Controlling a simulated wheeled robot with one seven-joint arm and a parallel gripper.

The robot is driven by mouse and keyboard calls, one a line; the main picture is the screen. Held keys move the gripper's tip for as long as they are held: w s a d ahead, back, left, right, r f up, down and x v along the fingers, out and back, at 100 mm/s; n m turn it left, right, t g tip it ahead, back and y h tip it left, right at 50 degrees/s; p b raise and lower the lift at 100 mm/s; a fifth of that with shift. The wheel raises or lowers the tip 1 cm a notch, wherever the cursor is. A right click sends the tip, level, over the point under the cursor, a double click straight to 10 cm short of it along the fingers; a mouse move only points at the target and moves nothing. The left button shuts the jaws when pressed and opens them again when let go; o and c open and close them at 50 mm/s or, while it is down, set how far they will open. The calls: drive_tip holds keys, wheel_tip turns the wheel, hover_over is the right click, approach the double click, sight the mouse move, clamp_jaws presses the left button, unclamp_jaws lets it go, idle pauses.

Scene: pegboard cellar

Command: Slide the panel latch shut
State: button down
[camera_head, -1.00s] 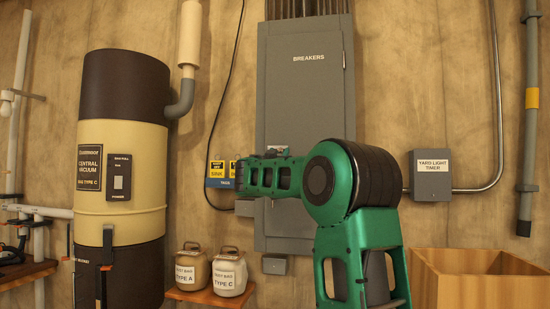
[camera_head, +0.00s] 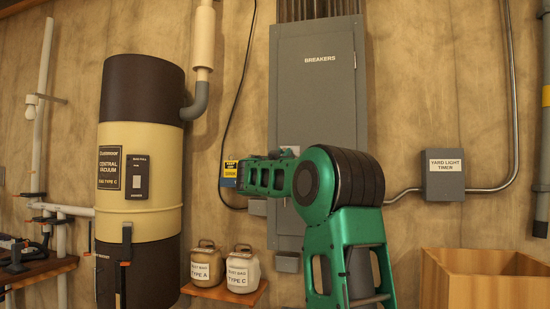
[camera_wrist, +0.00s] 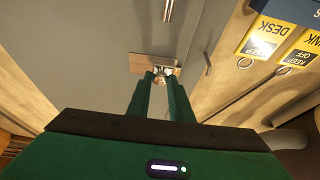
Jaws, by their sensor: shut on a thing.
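The grey breaker panel (camera_head: 318,100), labelled BREAKERS, is on the wall in the head view, its lower left part behind my arm. In the wrist view its grey face (camera_wrist: 110,25) fills the upper middle. A small flat metal plate (camera_wrist: 146,62) lies on that face, with a small shiny piece at its lower edge that looks like the latch's knob. My gripper (camera_wrist: 160,77) has its green fingers close together on that piece. The fingertips hide most of it, so how far the latch has slid cannot be told. In the head view the fingertips are hidden behind my arm.
A metal rod-like handle (camera_wrist: 167,10) is above the plate in the wrist view. Yellow tags (camera_wrist: 268,38) hang beside the panel.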

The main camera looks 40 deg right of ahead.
drive_tip(key=shift+w+a+r+t, duration=0.1)
drive_tip(key=shift+w+a+t, duration=0.15)
drive_tip(key=shift+t, duration=0.05)
drive_tip(key=c, duration=1.6)
unclamp_jaws()
drive_tip(key=shift+w, duration=0.15)
drive_tip(key=v, duration=1.1)
